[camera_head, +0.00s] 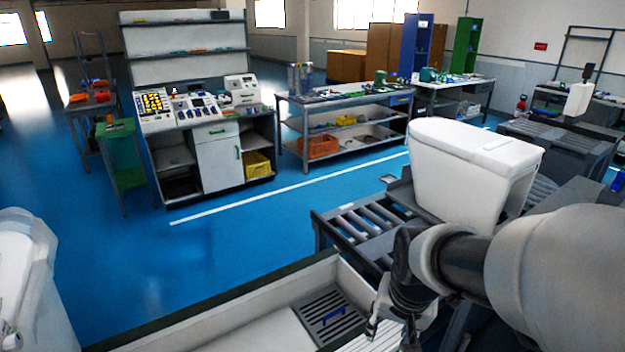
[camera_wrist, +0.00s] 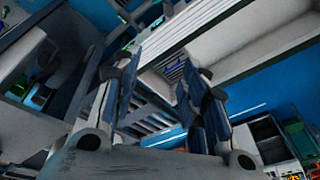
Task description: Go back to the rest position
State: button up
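My gripper (camera_head: 392,318) hangs at the lower right of the head view, above the right part of the white-walled bin. In the wrist view my gripper (camera_wrist: 165,95) shows two blue-grey fingers spread apart with nothing between them. A white toilet tank (camera_head: 470,170) stands on the roller conveyor (camera_head: 345,222), behind and to the right of my gripper. My arm reaches in from the right edge and hides part of the conveyor.
The white bin (camera_head: 270,300) in front holds a dark slatted grate (camera_head: 328,315) with a blue handle-like piece. A white rounded fixture (camera_head: 30,280) is at the left edge. Workbenches (camera_head: 345,100) stand at the back. The blue floor (camera_head: 200,260) between is clear.

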jog(key=s+r+n, duration=0.2)
jog(key=s+r, duration=0.2)
jog(key=s, duration=0.4)
jog(key=s+r+n+t, duration=0.1)
jog(key=s+r, duration=0.3)
jog(key=s, duration=0.4)
jog(key=shift+n+t, duration=0.3)
jog(key=shift+n, duration=0.2)
jog(key=shift+s+a, duration=0.1)
